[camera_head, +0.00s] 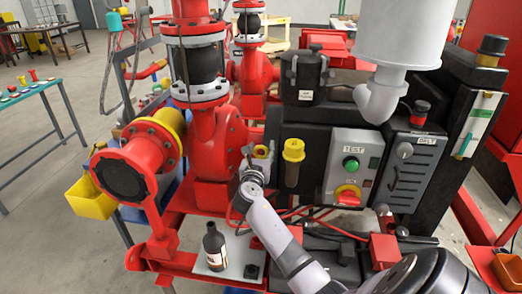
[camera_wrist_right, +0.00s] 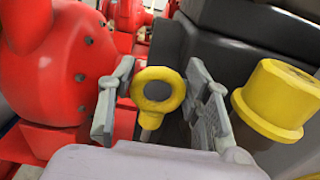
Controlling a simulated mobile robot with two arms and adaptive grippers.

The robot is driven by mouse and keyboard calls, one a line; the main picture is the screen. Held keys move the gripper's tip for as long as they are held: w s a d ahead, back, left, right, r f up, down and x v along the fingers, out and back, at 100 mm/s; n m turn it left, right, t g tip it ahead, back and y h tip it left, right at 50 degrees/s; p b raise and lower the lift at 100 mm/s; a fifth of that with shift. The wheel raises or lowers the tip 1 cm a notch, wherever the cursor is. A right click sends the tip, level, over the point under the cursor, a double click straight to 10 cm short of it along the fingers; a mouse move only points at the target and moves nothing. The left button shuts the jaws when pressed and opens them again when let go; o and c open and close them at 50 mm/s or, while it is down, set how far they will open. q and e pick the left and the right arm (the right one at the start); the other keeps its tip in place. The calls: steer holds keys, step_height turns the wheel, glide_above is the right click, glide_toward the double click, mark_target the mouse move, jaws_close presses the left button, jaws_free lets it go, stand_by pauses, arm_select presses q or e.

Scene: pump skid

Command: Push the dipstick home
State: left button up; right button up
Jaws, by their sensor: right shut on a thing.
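The dipstick has a yellow ring handle (camera_wrist_right: 158,89) on a thin stem that runs down below it in the right wrist view. In the head view the yellow ring (camera_head: 260,151) shows small at the tip of my right gripper (camera_head: 258,160). In the wrist view the two grey fingers of my right gripper (camera_wrist_right: 158,100) stand on either side of the ring, and the gripper is shut on the dipstick. The stem's lower end and the tube opening are hidden, so I cannot tell how deep it sits. My left gripper is not in view.
A yellow cap (camera_head: 293,150) stands close right of the gripper; it also shows in the wrist view (camera_wrist_right: 275,100). The red pump casing (camera_head: 215,140) is close left. A control box (camera_head: 350,165) stands right. A dark bottle (camera_head: 214,247) stands on a plate in front.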

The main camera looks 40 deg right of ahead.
jaws_close()
step_height(320, 180, down, 9)
steer(key=b, duration=0.5)
steer(key=shift+f+b, duration=0.2)
steer(key=shift+b, duration=0.2)
steer(key=shift+f, duration=0.1)
steer(key=o, duration=0.6)
jaws_free()
steer(key=v, duration=1.2)
